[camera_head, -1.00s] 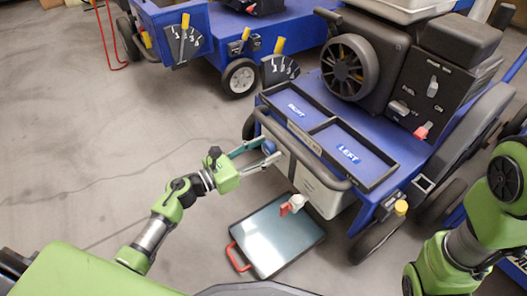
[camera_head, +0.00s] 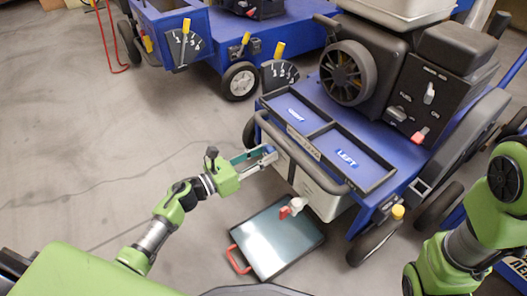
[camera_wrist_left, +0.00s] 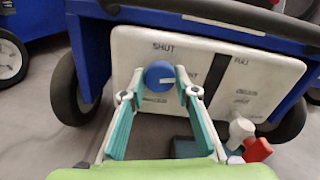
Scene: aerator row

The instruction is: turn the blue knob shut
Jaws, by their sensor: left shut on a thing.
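The blue knob (camera_wrist_left: 158,71) is on the white front panel (camera_wrist_left: 135,47) of the blue machine, below the printed word SHUT. A short white mark on the knob points to the right in the left wrist view, not up at SHUT. My left gripper (camera_wrist_left: 160,82) has its two teal fingers on either side of the knob and is shut on it. In the head view my left gripper (camera_head: 270,153) reaches the machine's front, and its fingers hide most of the knob. My right arm shows at the right edge of the head view; its gripper is out of the picture.
A red-handled white tap (camera_head: 292,206) sticks out low on the panel, right of the knob. A flat tray with a red handle (camera_head: 265,242) lies on the floor below it. A dark bar (camera_head: 300,150) runs above the panel.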

